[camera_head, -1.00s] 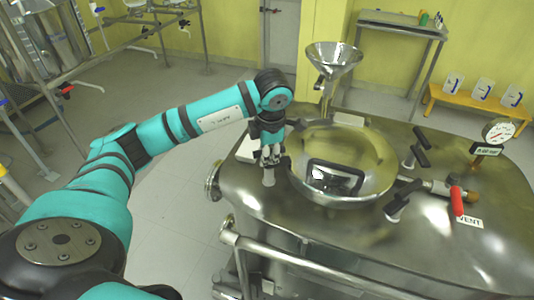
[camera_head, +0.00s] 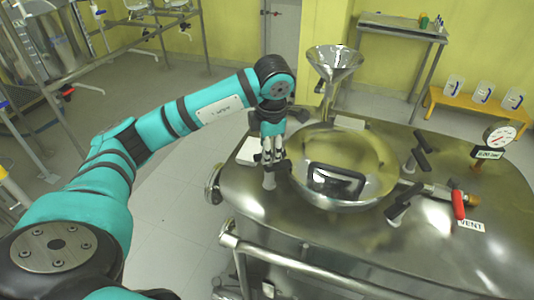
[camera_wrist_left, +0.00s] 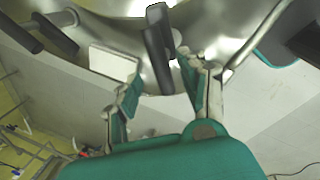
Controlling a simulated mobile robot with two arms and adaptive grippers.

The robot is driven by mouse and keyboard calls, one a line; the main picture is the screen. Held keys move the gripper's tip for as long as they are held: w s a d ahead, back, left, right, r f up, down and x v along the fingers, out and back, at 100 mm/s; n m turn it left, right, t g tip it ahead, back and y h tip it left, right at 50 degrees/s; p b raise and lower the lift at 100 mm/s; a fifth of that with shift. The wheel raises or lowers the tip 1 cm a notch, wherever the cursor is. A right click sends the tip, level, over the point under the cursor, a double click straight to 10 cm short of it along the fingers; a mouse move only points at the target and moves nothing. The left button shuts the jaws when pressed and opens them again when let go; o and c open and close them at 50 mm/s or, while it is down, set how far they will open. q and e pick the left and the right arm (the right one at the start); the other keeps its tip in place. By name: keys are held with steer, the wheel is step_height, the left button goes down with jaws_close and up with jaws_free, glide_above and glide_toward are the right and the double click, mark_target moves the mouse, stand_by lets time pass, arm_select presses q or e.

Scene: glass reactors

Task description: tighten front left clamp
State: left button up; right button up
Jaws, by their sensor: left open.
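The front left clamp (camera_head: 269,180) stands at the left edge of the round domed lid (camera_head: 335,150) on the steel reactor. Its grey lower part shows in the head view; my gripper covers much of its top. My left gripper (camera_head: 272,158) points down directly over it. In the left wrist view the fingers of my left gripper (camera_wrist_left: 160,68) are apart. The clamp's black handle (camera_wrist_left: 158,45) stands in line with the gap between them. I cannot tell whether a finger touches it. My right gripper is not in view.
Two more black-handled clamps, one at the back (camera_head: 418,152) and one at the front (camera_head: 403,203), stand on the lid's right. A steel funnel (camera_head: 334,62) rises behind the lid. A red-handled valve (camera_head: 458,204) and a gauge (camera_head: 499,134) are further right. A rail (camera_head: 300,265) runs along the front.

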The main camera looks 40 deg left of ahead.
arm_select(q)
step_height(320, 180, up, 8)
steer(key=s+d, duration=0.1)
steer(key=shift+r, duration=0.15)
steer(key=shift+d, duration=0.1)
stand_by(0.4)
